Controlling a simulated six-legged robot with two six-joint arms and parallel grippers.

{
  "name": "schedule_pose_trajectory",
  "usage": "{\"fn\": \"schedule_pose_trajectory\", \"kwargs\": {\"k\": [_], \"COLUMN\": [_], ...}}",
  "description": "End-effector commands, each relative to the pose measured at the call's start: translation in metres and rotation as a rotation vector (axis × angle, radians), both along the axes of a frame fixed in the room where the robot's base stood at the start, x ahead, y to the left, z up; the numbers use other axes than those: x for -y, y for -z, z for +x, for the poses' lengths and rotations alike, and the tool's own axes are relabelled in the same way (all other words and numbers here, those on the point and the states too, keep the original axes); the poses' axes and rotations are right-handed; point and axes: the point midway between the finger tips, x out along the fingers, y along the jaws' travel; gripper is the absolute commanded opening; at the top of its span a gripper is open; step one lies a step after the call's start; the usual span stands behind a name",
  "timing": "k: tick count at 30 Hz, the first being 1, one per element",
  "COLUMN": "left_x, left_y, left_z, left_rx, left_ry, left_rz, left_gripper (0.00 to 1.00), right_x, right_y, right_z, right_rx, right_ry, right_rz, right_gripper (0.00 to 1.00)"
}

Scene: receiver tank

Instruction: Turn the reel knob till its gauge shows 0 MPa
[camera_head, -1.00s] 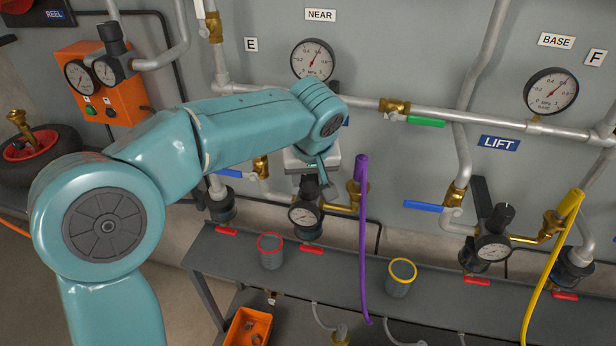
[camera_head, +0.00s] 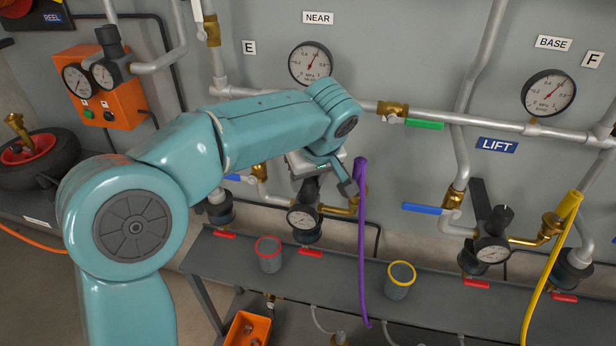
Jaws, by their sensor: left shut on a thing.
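The reel knob (camera_head: 108,37) is a black cap on the fitting above an orange box, below the REEL sign at the upper left. Two small white-faced gauges sit there, a left one (camera_head: 77,80) and a right one (camera_head: 103,73); their readings are too small to tell. My left gripper (camera_head: 347,182) is far right of this knob, low by the wall. It is shut at the upper end of the purple hose (camera_head: 361,230); the exact hold is partly hidden by the wrist. My right gripper is not in view.
The orange box (camera_head: 118,103) carries small buttons. A hose reel (camera_head: 62,160) stands at the left. Close to my gripper are another black knob (camera_head: 309,188) with its gauge (camera_head: 302,219), brass fittings and pipes. A red-rimmed cup (camera_head: 269,257) and a yellow-rimmed cup (camera_head: 400,279) stand on the shelf.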

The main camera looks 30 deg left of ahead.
Motion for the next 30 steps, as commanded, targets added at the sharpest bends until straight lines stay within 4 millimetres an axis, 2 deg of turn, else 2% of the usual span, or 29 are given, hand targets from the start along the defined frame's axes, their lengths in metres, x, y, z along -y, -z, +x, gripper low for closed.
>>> {"fn": "schedule_pose_trajectory", "kwargs": {"k": [1, 2, 3, 4, 13, 17, 20, 30], "left_x": [0.0, 0.0, 0.0, 0.0, 0.0, 0.004, 0.01, 0.037], "left_y": [-0.001, -0.001, -0.001, -0.001, -0.001, -0.013, -0.033, -0.116], "left_z": [0.0, 0.0, 0.0, 0.0, 0.0, -0.002, -0.007, -0.028], "left_rx": [0.003, 0.003, 0.003, 0.003, 0.001, 0.004, 0.007, 0.006], "left_ry": [-0.002, -0.002, -0.002, -0.002, -0.001, 0.001, 0.001, 0.002], "left_rz": [-0.001, -0.001, -0.001, -0.001, -0.001, -0.001, -0.001, -0.002], "left_gripper": [0.11, 0.45, 0.58, 0.66, 0.66, 0.66, 0.66, 0.66], "right_x": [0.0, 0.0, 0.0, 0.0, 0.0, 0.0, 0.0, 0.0], "right_y": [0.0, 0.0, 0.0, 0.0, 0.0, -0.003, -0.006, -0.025], "right_z": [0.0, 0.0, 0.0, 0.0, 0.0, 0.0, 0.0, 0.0], "right_rx": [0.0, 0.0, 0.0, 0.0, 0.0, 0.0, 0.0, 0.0], "right_ry": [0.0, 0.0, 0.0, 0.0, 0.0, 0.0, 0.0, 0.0], "right_rz": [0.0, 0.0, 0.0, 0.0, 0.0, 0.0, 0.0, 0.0], "right_gripper": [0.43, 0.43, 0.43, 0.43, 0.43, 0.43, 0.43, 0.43]}}
